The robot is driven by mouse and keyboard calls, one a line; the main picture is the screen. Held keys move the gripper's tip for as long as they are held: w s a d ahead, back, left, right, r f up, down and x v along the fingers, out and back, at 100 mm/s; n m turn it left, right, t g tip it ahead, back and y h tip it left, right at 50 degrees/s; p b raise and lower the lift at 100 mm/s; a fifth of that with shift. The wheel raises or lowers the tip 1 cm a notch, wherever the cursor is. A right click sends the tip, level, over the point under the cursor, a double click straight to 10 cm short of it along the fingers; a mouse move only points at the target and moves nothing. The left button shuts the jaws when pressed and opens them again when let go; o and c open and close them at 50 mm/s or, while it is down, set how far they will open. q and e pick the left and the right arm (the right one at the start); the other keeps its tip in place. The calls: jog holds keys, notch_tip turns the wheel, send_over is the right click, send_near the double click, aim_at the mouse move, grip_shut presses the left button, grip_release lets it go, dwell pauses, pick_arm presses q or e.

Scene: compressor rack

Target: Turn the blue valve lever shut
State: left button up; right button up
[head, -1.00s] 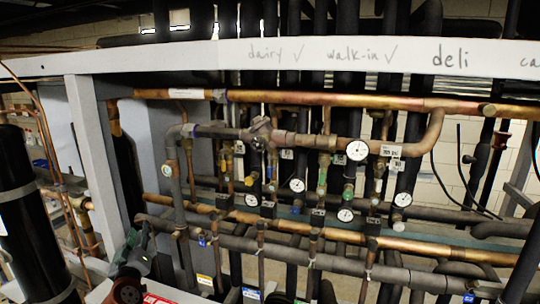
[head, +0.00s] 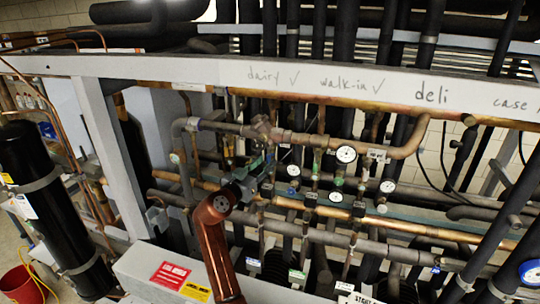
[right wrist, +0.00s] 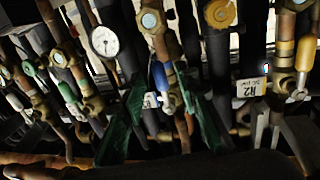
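A blue lever (right wrist: 159,77) shows in the right wrist view, hanging along a brass valve on a copper pipe. My right gripper (right wrist: 163,92) has its two dark green fingers spread, one to each side of this lever. They look apart from it, though depth is hard to judge. In the head view my right gripper (head: 258,172) reaches in among the pipes at the end of a copper-coloured arm. There it covers part of the valves, and I cannot make out the blue lever clearly. My left gripper is not in view.
Dial gauges (head: 346,154) and more valves crowd close around. A yellow-handled valve (right wrist: 307,54) is at the right in the wrist view. A labelled white beam (head: 300,82) crosses above. A grey box (head: 140,262) stands in front, and a black cylinder (head: 45,205) is at the left.

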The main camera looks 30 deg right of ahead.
aim_at(269, 159)
jog(key=shift+p+x, duration=0.55)
jog(key=shift+x, duration=1.1)
grip_shut()
